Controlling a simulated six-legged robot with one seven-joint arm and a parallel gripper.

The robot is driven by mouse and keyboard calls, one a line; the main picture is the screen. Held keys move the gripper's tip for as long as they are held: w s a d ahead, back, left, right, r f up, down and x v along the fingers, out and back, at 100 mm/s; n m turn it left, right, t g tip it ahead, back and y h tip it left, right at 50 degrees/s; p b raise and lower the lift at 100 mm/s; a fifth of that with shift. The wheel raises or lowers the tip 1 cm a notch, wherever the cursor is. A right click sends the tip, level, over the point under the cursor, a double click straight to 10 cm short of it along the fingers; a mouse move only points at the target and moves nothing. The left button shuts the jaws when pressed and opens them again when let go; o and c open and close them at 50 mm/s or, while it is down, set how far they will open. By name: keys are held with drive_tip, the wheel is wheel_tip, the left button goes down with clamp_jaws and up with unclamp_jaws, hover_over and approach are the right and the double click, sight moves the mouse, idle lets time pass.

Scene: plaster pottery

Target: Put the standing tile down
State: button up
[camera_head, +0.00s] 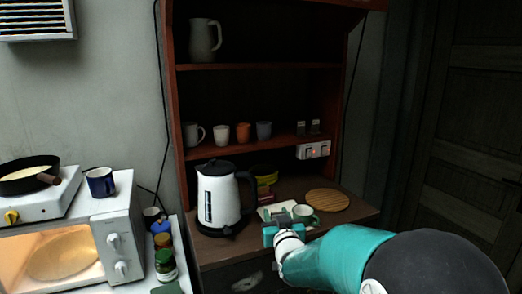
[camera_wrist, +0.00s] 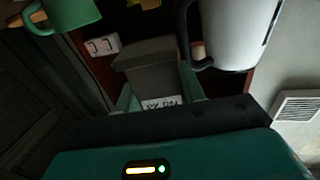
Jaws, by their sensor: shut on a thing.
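A grey slab (camera_wrist: 146,62), which looks like the tile, stands between the two teal fingers of my gripper (camera_wrist: 158,94) in the wrist view. My gripper is shut on it. In the head view my gripper (camera_head: 284,228) is low at the front of the cabinet's counter, between the kettle and a green mug. My gripper hides much of the slab there, and I cannot tell whether its lower edge touches the counter.
The white and black kettle (camera_head: 217,198) stands close on the left. Small boxes (camera_head: 266,183) stand at the back. A microwave (camera_head: 112,243) is further left.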

drive_tip(key=s+d+f+h, duration=0.1)
drive_tip(key=s+d+f, duration=0.2)
drive_tip(key=f, duration=0.8)
drive_tip(key=s+d+f+m+h, duration=0.1)
drive_tip(key=s+d+f, duration=0.2)
drive_tip(key=f, duration=0.7)
drive_tip(key=s+d+f+m+h, duration=0.1)
drive_tip(key=s+d+f, duration=0.2)
drive_tip(key=f, duration=0.8)
drive_tip(key=shift+s+d+f, duration=0.3)
drive_tip(key=shift+d, duration=0.75)
